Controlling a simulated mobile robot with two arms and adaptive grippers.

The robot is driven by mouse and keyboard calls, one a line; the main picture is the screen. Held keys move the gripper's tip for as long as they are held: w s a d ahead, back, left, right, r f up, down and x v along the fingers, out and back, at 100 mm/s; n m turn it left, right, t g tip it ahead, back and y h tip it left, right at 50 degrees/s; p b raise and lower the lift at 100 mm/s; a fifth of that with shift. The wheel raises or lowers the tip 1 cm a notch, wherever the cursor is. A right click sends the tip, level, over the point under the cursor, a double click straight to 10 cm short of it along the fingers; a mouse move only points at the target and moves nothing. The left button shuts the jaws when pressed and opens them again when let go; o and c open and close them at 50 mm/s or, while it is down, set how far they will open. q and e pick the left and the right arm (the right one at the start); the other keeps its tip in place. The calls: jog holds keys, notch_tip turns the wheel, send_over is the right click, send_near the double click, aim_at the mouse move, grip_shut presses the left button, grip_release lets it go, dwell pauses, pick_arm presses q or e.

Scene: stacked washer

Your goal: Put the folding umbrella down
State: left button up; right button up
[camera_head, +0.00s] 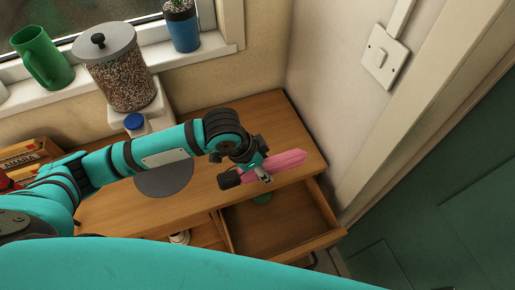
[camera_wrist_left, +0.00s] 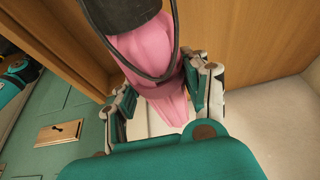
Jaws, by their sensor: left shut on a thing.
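The folding umbrella is pink with a dark handle; it shows in the head view (camera_head: 288,160) and large in the left wrist view (camera_wrist_left: 145,55). My left gripper (camera_head: 262,174) is shut around its pink body, with a finger on each side in the left wrist view (camera_wrist_left: 165,95). The dark handle end points left in the head view, the pink end right. The umbrella appears above the front edge of the wooden cabinet top (camera_head: 262,112) and the back of the open drawer (camera_head: 285,220). Its exact height is unclear. My right gripper is not in view.
A grey disc (camera_head: 165,182) lies on the cabinet top under my arm. The cabinet top's right part looks clear. A green door (camera_head: 450,210) is at right.

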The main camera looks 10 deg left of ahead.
pick_arm(q)
jog(key=w, duration=0.1)
jog(key=w+a, duration=0.1)
jog(key=shift+w, duration=0.4)
jog(key=w, duration=0.1)
jog(key=w+a, duration=0.1)
jog(key=w, duration=0.1)
jog(key=shift+w+a+f+p, duration=0.1)
jog(key=shift+a+f+p, duration=0.1)
jog(key=shift+f+p, duration=0.1)
jog(key=shift+w+a+f, duration=0.2)
jog(key=shift+w+f, duration=0.15)
jog(key=shift+w, duration=0.15)
notch_tip(320, 180, down, 2)
jog(key=shift+f+p, duration=0.1)
jog(key=shift+p, duration=0.3)
jog(key=shift+f, duration=0.55)
jog(key=o, duration=1.4)
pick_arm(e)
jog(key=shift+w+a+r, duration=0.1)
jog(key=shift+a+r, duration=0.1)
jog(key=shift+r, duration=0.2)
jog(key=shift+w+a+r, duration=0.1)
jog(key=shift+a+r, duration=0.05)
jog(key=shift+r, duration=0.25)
